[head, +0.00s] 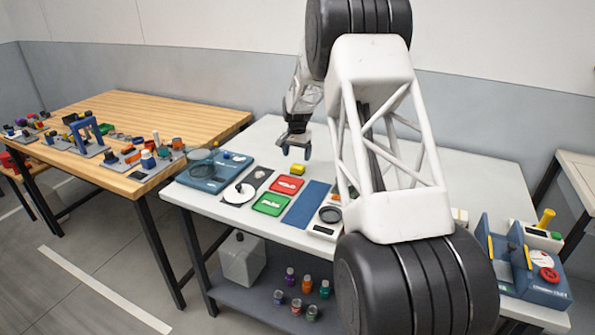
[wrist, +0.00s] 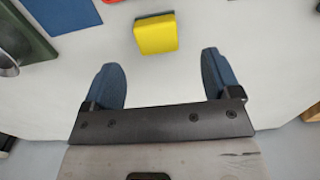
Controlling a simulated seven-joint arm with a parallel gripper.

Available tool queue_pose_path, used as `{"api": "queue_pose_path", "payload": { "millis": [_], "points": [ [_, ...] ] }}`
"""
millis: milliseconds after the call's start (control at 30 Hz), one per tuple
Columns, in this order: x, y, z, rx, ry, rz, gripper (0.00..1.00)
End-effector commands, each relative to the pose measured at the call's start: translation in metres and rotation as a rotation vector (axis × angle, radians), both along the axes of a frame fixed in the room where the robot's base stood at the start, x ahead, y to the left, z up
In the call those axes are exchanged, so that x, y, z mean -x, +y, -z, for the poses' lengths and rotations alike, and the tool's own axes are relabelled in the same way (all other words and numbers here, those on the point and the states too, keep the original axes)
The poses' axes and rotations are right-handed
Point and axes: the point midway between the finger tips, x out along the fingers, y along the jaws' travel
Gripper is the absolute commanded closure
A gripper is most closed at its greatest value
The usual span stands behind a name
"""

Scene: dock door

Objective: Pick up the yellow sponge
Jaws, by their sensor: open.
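The yellow sponge (wrist: 156,35) lies on the white table in the wrist view, at the top centre. It also shows small in the head view (head: 297,169), behind the red tray. My gripper (wrist: 164,75) is open and empty, with its two blue fingertips pointing toward the sponge, one to each side of the line to it. The sponge is beyond the fingertips in the wrist view and not between them. In the head view my gripper (head: 296,151) hangs just above and behind the sponge.
A red tray (head: 286,185), a green tray (head: 271,204) and a blue mat (head: 306,204) lie in front of the sponge. A blue-grey device (head: 207,176) stands to the left. White table surface (head: 263,138) behind the sponge is clear. A wooden table (head: 160,108) stands further left.

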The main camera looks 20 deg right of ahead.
Motion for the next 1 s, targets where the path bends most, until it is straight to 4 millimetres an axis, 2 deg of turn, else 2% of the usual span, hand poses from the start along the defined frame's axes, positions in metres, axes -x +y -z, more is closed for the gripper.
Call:
{"api": "queue_pose_path", "payload": {
  "millis": [133,567,1000],
  "points": [
    [0.000,0.000,0.010,0.000,-0.001,0.000,0.17],
    [0.001,0.000,0.014,0.000,-0.001,0.000,0.17],
    [0.004,-0.002,0.057,0.000,0.000,0.000,0.17]
  ]
}}
